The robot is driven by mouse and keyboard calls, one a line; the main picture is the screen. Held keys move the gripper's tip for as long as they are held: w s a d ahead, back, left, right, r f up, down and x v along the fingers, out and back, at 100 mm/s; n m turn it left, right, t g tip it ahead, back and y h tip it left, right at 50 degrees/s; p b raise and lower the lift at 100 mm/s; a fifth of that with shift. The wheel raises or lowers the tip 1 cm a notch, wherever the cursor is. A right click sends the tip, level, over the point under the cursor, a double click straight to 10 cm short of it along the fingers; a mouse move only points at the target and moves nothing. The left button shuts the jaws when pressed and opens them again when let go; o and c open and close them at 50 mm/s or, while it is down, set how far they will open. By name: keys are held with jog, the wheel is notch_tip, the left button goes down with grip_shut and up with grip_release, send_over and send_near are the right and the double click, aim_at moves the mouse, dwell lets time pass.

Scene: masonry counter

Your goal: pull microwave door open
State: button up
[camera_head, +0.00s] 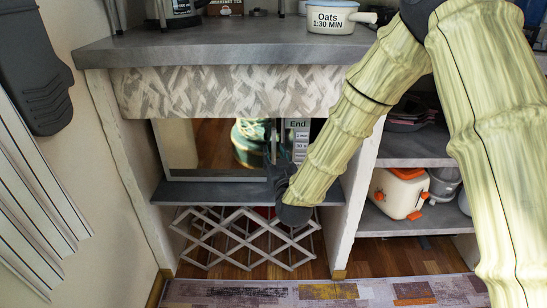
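The microwave stands in the niche under the grey counter, in the middle of the head view. Its door (185,148) is a mirror-like panel with a silver frame on the left, and it looks closed. A teal and yellowish shape shows in the glass, apparently a reflection. The control panel (299,137) with a label "End" is at the right of the door. My gripper (272,155) is dark and sits at the door's right edge, in front of the panel's left side. The handle is hidden behind it or too small to make out. I cannot tell whether the fingers touch it or are open.
A grey shelf (185,193) lies below the microwave, with a white lattice rack (245,238) under it. White posts flank the niche. A pot marked Oats (330,17) stands on the counter (230,42). A white and orange appliance (399,192) stands on the right shelf.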

jog(key=shift+w+a, duration=0.2)
jog(key=shift+w, duration=0.65)
grip_shut()
